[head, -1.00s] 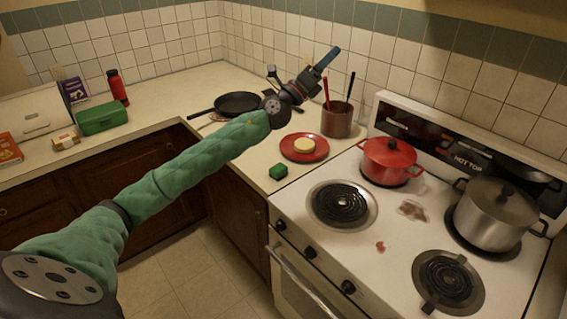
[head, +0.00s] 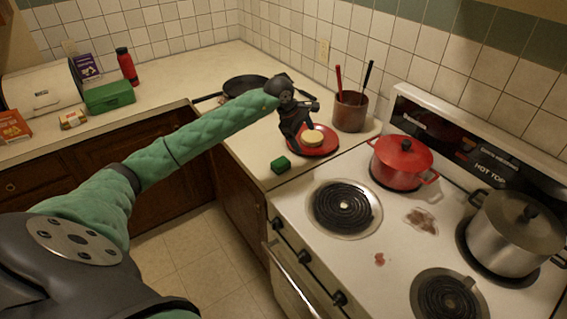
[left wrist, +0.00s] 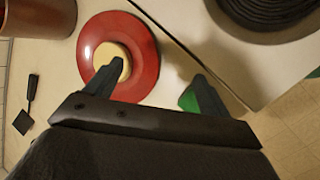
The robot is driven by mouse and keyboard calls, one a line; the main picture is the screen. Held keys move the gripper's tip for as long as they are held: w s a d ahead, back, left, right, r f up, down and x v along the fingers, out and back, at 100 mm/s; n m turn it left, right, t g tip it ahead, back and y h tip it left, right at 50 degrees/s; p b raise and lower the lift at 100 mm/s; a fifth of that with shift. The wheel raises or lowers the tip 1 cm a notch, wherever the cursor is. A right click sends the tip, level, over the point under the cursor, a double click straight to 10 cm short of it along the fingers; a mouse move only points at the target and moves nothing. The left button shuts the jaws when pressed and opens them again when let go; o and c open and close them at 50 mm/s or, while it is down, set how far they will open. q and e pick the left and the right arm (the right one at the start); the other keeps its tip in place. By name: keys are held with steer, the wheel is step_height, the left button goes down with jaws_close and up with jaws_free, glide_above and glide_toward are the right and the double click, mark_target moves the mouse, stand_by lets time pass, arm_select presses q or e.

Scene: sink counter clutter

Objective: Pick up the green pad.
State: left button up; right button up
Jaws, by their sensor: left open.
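The green pad (head: 281,164) is a small green block on the counter near its front edge, just left of the stove. In the left wrist view the green pad (left wrist: 209,98) is partly hidden behind the right finger. My left gripper (head: 297,146) is open and empty above the counter, beside the red plate and behind the pad. In the left wrist view my left gripper (left wrist: 150,78) has its fingers spread, one over the red plate side and one over the pad. My right gripper is not in view.
A red plate (head: 326,148) with a round yellowish item (head: 313,138) lies close to the pad. A utensil pot (head: 349,112) and a dark pan (head: 244,84) stand behind. The stove burner (head: 343,207) and red pot (head: 401,162) are to the right.

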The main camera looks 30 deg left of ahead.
mark_target(281, 161)
arm_select(q)
steer(key=s+a+m+g+y, duration=0.1)
steer(key=s, duration=0.1)
steer(key=s+a+f+m+g+y, duration=0.1)
steer(key=s+a, duration=0.1)
steer(key=s+a+g+y, duration=0.1)
steer(key=s+a, duration=0.1)
steer(key=shift+s+a+f+m+g, duration=0.1)
steer(key=shift+f+m+g, duration=0.2)
steer(key=shift+f+m, duration=0.1)
steer(key=shift+s+m, duration=0.15)
steer(key=shift+m, duration=0.15)
steer(key=shift+f, duration=0.25)
steer(key=shift+f+p, duration=0.7)
steer(key=shift+f, duration=0.25)
steer(key=f+p, duration=0.4)
steer(key=shift+d+f, duration=0.2)
steer(key=shift+f, duration=0.5)
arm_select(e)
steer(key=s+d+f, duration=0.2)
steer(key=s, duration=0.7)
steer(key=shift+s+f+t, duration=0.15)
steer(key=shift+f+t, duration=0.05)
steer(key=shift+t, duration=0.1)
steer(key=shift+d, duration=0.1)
arm_select(q)
steer(key=c, duration=1)
steer(key=shift+c, duration=0.3)
